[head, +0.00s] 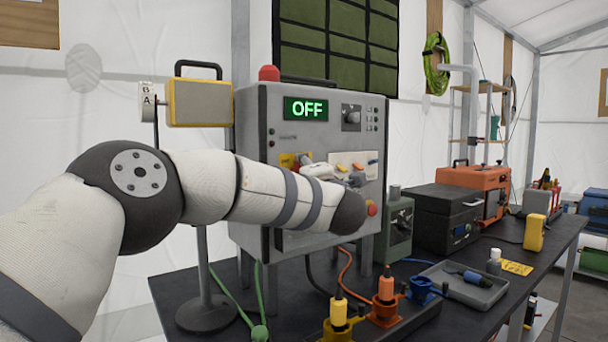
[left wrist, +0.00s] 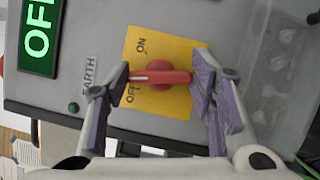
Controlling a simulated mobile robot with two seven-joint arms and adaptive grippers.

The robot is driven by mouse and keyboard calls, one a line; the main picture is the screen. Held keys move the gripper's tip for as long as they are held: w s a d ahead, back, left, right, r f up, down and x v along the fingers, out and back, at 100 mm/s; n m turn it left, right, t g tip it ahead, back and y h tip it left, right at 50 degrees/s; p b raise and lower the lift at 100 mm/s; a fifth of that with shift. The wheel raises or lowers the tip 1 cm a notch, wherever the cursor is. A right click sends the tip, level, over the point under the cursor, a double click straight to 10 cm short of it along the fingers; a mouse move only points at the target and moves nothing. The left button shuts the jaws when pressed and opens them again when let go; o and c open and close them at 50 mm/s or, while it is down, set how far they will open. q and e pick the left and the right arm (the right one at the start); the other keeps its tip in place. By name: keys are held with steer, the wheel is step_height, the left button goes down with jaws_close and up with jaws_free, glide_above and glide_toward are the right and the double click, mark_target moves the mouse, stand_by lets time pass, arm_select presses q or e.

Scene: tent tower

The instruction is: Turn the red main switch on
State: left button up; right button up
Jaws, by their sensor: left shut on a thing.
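The red main switch (left wrist: 160,77) is a handle with a white line, on a yellow plate (left wrist: 165,45) marked ON and OFF. In the left wrist view the handle lies crosswise, its line end between the two labels, closer to OFF. My left gripper (left wrist: 161,79) is shut on the handle, one finger at each end. The grey control cabinet (head: 258,150) carries the switch, and its green display (head: 306,108) reads OFF. In the head view my left gripper (head: 306,162) and arm hide much of the switch and plate. My right gripper is not in view.
A red lamp (head: 269,73) tops the cabinet. A red button (head: 371,208) sits low on its front, beside my wrist. A yellow box (head: 200,103) on a stand is left of it. Black and orange cases, a tray (head: 468,290) and coloured plugs crowd the dark table (head: 545,250).

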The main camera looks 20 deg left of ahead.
arm_select(q)
steer(key=shift+r+m+g+h+b, duration=0.1)
steer(key=shift+m+g+b, duration=0.4)
steer(key=shift+m, duration=1.15)
steer(key=shift+m+g+h+b, duration=0.1)
steer(key=shift+m+g, duration=0.8)
steer(key=shift+m, duration=0.8)
steer(key=shift+r+m+g+h+b, duration=0.1)
steer(key=shift+m+g+b, duration=0.15)
steer(key=shift+m+g, duration=0.95)
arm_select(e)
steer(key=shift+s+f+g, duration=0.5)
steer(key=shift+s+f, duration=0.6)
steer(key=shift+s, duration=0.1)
arm_select(q)
steer(key=shift+m+t, duration=0.4)
steer(key=shift+m, duration=0.15)
steer(key=o, duration=1.2)
steer(key=shift+c, duration=0.2)
